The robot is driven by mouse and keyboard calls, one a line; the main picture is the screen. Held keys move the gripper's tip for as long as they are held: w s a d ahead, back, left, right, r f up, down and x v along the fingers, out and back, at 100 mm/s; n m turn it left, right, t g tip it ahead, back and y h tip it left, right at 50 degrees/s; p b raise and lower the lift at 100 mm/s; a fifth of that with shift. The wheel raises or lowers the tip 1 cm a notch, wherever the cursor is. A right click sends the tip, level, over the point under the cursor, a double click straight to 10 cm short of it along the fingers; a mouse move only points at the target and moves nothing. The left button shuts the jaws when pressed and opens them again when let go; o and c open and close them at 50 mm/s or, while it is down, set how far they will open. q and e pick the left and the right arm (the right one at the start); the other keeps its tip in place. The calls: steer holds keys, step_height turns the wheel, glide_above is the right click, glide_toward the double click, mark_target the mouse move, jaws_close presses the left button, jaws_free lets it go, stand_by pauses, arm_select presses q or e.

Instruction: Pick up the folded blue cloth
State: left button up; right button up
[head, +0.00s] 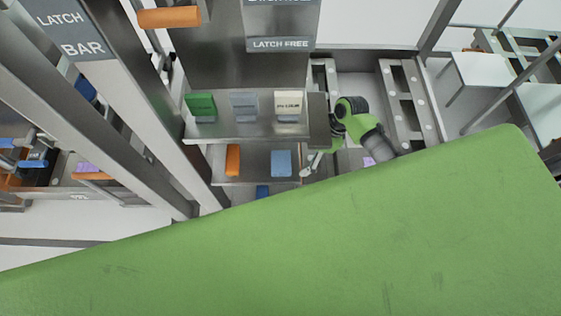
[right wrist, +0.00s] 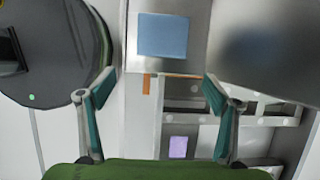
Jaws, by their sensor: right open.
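The folded blue cloth (head: 282,163) is a flat light-blue square on the lower metal shelf (head: 257,172) in the head view. In the right wrist view the same blue square (right wrist: 162,36) lies at the top, beyond the fingertips. My right gripper (head: 308,168) is just right of the cloth in the head view, small and partly hidden by my arm. In the right wrist view the right gripper (right wrist: 157,90) has its fingers wide apart with nothing between them. The cloth looks apart from both fingers. My left gripper is not in view.
An orange item (head: 233,160) lies left of the cloth on the same shelf. The upper shelf holds a green block (head: 201,104), a grey block (head: 244,105) and a white labelled block (head: 288,103). A purple item (right wrist: 179,147) lies lower down.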

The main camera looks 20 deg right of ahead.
mark_target(281, 161)
steer(key=a, duration=0.1)
steer(key=w+a, duration=0.1)
steer(key=a, duration=0.1)
steer(key=shift+w+a+f, duration=0.1)
steer(key=shift+a, duration=0.05)
steer(key=x, duration=0.2)
steer(key=a+b+x, duration=0.1)
steer(key=x, duration=0.2)
steer(key=shift+w+a, duration=0.1)
steer(key=shift+w, duration=0.05)
steer(key=c, duration=1.1)
